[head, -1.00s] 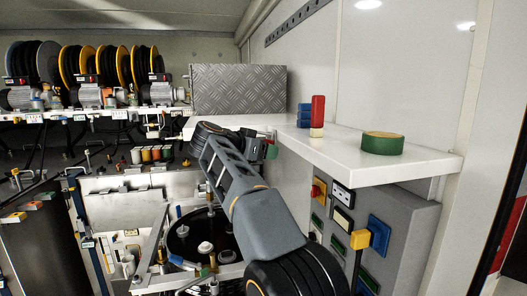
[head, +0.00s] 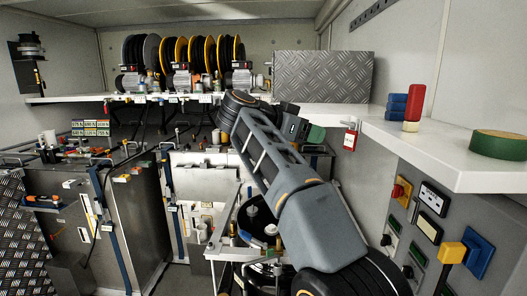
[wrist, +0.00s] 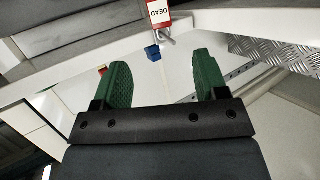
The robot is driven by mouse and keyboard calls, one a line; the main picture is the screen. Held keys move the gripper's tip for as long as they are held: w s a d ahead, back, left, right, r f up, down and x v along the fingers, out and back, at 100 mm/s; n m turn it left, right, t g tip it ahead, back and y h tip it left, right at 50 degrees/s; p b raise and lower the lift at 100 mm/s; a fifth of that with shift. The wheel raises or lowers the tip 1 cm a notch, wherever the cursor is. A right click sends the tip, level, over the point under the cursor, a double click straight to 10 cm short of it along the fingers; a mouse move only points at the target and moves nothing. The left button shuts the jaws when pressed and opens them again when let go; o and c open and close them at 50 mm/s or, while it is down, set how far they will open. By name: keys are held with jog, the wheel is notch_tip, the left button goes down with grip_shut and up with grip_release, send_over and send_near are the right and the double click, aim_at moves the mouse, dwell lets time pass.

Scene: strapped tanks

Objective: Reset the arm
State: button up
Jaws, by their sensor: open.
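My arm (head: 315,225) reaches up and away from the bottom right in the head view, bent at its far end. My gripper (head: 312,132) is near the front of the shelf, left of a red-and-white tag. In the wrist view my gripper (wrist: 163,70) has two green ribbed fingers spread wide apart. Nothing is held between them. The tag (wrist: 159,13), reading DEAD, hangs beyond the fingertips, with a blue block (wrist: 152,51) below it in the picture.
A white shelf (head: 440,153) at right carries a green tape roll (head: 499,145), a red piece (head: 413,103) and blue pieces (head: 396,106). A checkered metal box (head: 323,77) stands behind. A dark tank (head: 120,220) with blue straps stands left.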

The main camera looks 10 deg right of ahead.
jog(key=w+a+r+n+t+y, duration=0.2)
jog(key=w+a+n+t+y, duration=0.35)
jog(key=w+a+t, duration=0.7)
jog(key=s+a+f+n+y+b, duration=0.1)
jog(key=s+a+f+n+y, duration=0.1)
jog(key=f+n+y, duration=0.3)
jog(key=s+a+f+n+y, duration=0.1)
jog(key=s+f+n+y, duration=0.25)
jog(key=f+y, duration=0.35)
jog(key=s+d+f+n+g+b, duration=0.1)
jog(key=s+f+g, duration=0.35)
jog(key=f, duration=0.35)
jog(key=s+d+f+n+g, duration=0.1)
jog(key=s+d+f+g, duration=0.15)
jog(key=s+f, duration=0.4)
jog(key=s+d+f+g+h+b, duration=0.1)
jog(key=s+d+f+g+h, duration=0.1)
jog(key=s+d+f, duration=0.3)
jog(key=s+d+f+m+g+h+b, duration=0.1)
jog(key=s+d+f+g, duration=0.2)
jog(key=s, duration=0.9)
jog(key=shift+d+f+m+h, duration=0.35)
jog(key=shift+d+f, duration=1.2)
jog(key=shift+f, duration=1.35)
jog(key=shift+s+g, duration=0.1)
jog(key=shift+g, duration=0.15)
